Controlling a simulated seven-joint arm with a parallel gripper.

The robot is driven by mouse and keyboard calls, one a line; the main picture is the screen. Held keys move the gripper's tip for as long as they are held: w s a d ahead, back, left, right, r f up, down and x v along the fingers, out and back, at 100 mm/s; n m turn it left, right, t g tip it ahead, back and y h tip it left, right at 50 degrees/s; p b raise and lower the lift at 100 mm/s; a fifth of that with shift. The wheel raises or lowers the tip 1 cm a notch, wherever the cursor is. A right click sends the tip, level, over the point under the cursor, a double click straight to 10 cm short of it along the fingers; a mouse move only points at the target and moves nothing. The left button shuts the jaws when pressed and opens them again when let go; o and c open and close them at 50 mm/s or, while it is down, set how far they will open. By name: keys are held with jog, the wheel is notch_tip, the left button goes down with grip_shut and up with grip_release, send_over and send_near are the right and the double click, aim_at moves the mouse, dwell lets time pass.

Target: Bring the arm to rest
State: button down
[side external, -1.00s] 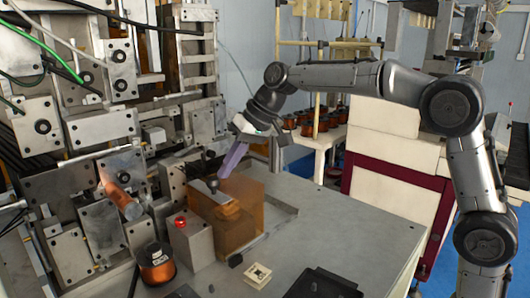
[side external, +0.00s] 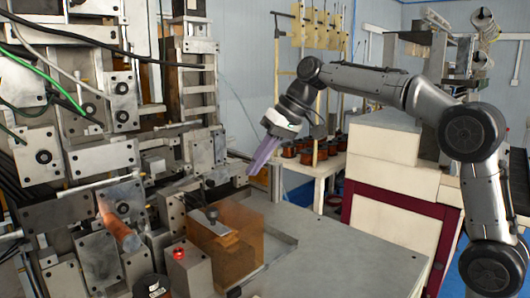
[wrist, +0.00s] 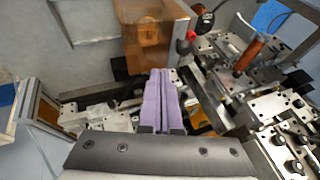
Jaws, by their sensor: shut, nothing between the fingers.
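My gripper (side external: 256,170) has long purple fingers, which lie together with nothing between them. In the side view it hangs in the air, tilted down to the left, above and to the right of the orange translucent box (side external: 238,248) on the machine table. The fingers are apart from the box. In the wrist view the shut fingers (wrist: 159,75) point up the picture, with the orange box (wrist: 152,40) beyond their tips.
The coil winder's metal plates and blocks (side external: 105,155) fill the left side. A red button (side external: 179,253) sits on a grey block beside the orange box. The grey table top (side external: 340,250) is clear on the right. A shelf with copper spools (side external: 305,155) stands behind.

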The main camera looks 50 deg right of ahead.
jog(key=s+r, duration=0.6)
jog(key=s, duration=0.1)
jog(key=s+a+f+h, duration=0.1)
jog(key=s+a+f, duration=0.15)
jog(key=s, duration=0.75)
jog(key=s+d+f+h, duration=0.1)
jog(key=s+d+f, duration=0.1)
jog(key=s+f, duration=0.4)
jog(key=s+d+f+n+h, duration=0.1)
jog(key=s+d+f+h, duration=0.1)
jog(key=s+f, duration=0.5)
notch_tip(320, 180, down, 7)
jog(key=shift+s+d+r+t, duration=0.25)
jog(key=shift+d+t, duration=0.15)
jog(key=shift+d, duration=0.25)
